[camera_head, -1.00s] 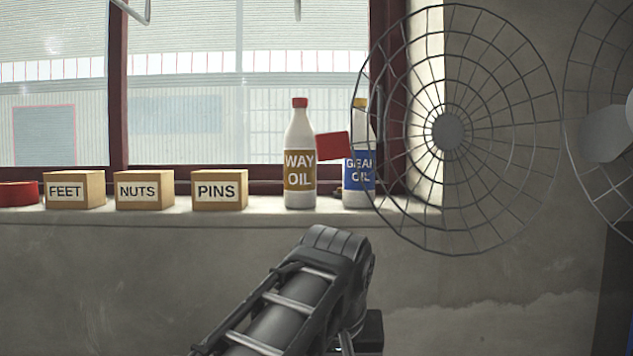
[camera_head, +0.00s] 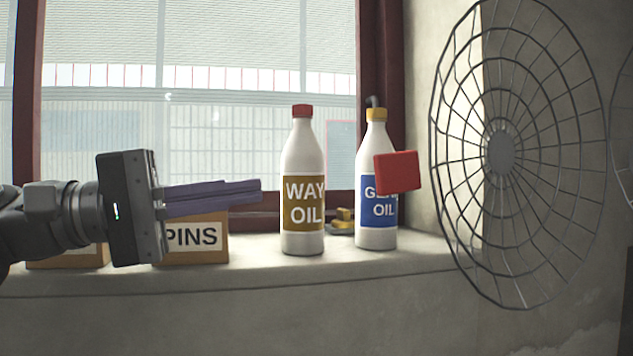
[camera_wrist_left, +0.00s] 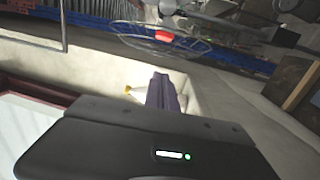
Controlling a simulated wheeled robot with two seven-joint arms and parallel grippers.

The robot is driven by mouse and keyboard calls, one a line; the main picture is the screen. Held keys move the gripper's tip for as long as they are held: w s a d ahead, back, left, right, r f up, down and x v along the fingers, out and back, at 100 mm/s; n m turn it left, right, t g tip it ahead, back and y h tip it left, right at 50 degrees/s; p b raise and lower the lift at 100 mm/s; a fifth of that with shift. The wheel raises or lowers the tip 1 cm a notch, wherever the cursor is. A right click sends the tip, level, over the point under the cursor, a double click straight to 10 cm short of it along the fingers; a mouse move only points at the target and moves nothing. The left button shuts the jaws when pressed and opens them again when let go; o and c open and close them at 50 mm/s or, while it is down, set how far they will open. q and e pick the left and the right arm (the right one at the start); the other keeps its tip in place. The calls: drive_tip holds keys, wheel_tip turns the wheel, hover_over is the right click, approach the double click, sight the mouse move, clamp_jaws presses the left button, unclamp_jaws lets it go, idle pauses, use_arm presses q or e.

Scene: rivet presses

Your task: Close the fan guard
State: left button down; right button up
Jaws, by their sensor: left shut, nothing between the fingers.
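The fan guard (camera_head: 540,230) is a round dark wire grille with a grey hub, at the right of the head view. It stands out from the wall and is seen at a slant. A red tab (camera_head: 397,172) is at its left side, in front of the blue-labelled bottle. My left gripper (camera_head: 258,190) comes in from the left with its purple fingers shut and empty, pointing right, apart from the tab. In the left wrist view the fingers (camera_wrist_left: 160,85) point up the picture, with the guard's red tab (camera_wrist_left: 163,36) beyond them. My right gripper is not in view.
The way oil bottle (camera_head: 303,190) and gear oil bottle (camera_head: 377,220) stand on the window sill (camera_head: 340,262), close behind the tab's line. The pins box (camera_head: 200,243) sits behind my fingers. Another wire rim (camera_head: 624,130) shows at the right edge.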

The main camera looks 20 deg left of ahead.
use_arm(q)
drive_tip(key=w+d+r+p, duration=0.1)
drive_tip(key=w+d+p, duration=0.1)
drive_tip(key=d, duration=0.9)
drive_tip(key=shift+w+d+p, duration=0.15)
drive_tip(key=shift+d+p, duration=0.05)
drive_tip(key=shift+p, duration=0.45)
drive_tip(key=shift+s, duration=0.2)
